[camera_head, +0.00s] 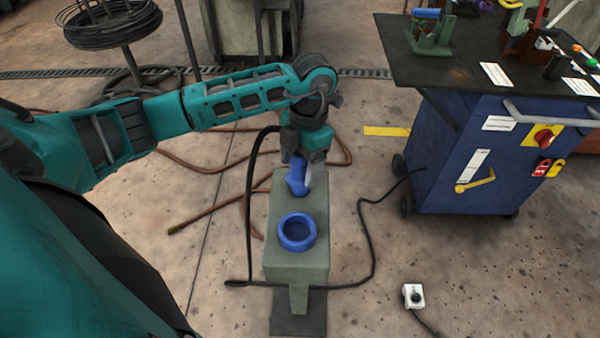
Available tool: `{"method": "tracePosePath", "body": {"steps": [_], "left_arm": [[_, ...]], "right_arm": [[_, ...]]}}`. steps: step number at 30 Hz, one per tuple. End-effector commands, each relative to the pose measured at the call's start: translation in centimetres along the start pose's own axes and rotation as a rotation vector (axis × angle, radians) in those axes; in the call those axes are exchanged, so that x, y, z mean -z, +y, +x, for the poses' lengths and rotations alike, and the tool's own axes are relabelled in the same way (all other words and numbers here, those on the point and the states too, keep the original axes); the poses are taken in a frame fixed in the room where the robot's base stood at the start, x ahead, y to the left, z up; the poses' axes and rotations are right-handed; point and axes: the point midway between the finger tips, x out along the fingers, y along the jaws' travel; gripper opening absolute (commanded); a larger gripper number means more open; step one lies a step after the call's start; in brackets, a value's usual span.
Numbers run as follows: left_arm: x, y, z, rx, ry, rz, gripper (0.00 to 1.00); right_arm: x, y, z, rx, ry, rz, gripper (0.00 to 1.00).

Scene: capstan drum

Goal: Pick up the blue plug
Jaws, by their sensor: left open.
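The blue plug (297,181) is at the far end of a grey-green block (297,268) on the floor. My left gripper (304,160) reaches down over the plug from above. Its jaws are open and close about the plug's upper part; the fingers are partly hidden, and I cannot tell whether they touch it. A blue ring-shaped socket (297,246) is on the block's top, nearer to me than the plug. My right gripper is not in view.
A black cable (364,225) loops around the block towards a blue cart (462,165) on the right. A reddish hose (205,209) lies on the floor to the left. A small white switch box (413,295) sits at the lower right. Floor between block and cart is mostly clear.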

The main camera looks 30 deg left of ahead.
Motion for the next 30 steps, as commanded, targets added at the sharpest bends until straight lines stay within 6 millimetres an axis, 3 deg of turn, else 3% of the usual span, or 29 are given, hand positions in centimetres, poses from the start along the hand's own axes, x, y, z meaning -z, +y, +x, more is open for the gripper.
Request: {"method": "tracePosePath", "body": {"steps": [4,25,30], "left_arm": [[-0.01,-0.01,-0.03,0.000,0.000,0.000,0.73],[-0.01,0.00,-0.08,0.000,0.000,0.000,0.06],[-0.03,0.01,-0.13,0.000,-0.001,0.000,0.06]], "right_arm": [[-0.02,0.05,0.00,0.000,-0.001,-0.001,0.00],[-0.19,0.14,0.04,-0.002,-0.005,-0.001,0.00],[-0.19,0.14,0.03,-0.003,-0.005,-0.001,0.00]]}}
